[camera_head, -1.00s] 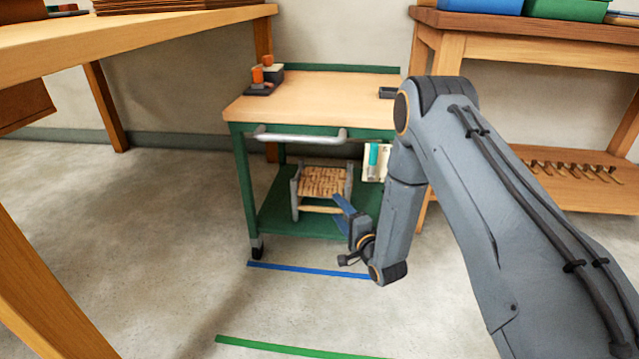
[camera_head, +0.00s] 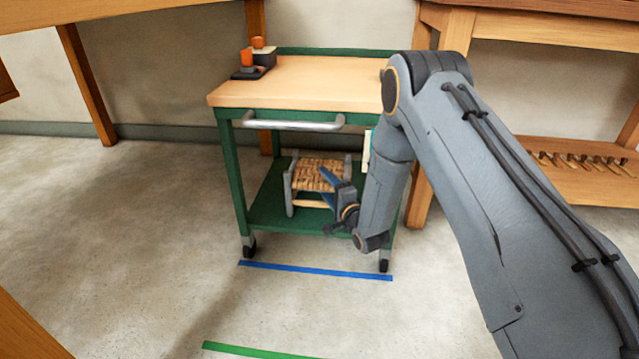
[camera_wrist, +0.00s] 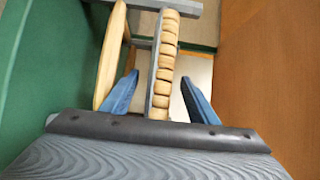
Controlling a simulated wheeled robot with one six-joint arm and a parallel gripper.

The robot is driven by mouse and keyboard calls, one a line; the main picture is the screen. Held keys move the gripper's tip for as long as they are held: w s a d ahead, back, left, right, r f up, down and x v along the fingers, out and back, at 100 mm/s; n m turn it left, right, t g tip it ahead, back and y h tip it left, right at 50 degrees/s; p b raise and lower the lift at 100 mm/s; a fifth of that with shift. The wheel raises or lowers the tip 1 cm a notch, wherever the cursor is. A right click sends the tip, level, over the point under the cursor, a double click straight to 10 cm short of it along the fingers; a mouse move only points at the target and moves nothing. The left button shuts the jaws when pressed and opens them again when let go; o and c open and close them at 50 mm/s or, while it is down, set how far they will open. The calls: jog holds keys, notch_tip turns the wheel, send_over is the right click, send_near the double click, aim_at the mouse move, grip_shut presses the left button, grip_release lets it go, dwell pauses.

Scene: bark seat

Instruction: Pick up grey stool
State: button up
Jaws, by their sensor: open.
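The grey stool (camera_head: 308,173) stands upright on the lower shelf of a green cart (camera_head: 262,212). It has grey posts and a woven bark seat. My gripper (camera_head: 328,188) reaches in from the front right, and its blue fingers overlap the stool's right side in the head view. In the wrist view my gripper (camera_wrist: 159,97) is open, with one finger on each side of the stool's woven seat edge (camera_wrist: 167,50). A pale wooden rung (camera_wrist: 109,58) shows left of the left finger. My gripper and arm hide part of the stool's right side in the head view.
The cart's wooden top (camera_head: 310,85) and metal handle (camera_head: 290,124) are above the stool. A dark block with orange-topped items (camera_head: 255,55) sits on top. A workbench with hooks on its low shelf (camera_head: 570,165) stands right. The floor in front is clear.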

jog(key=shift+w+a, duration=0.1)
jog(key=shift+w, duration=0.25)
jog(key=shift+r, duration=0.1)
grip_shut()
jog(key=shift+r, duration=0.1)
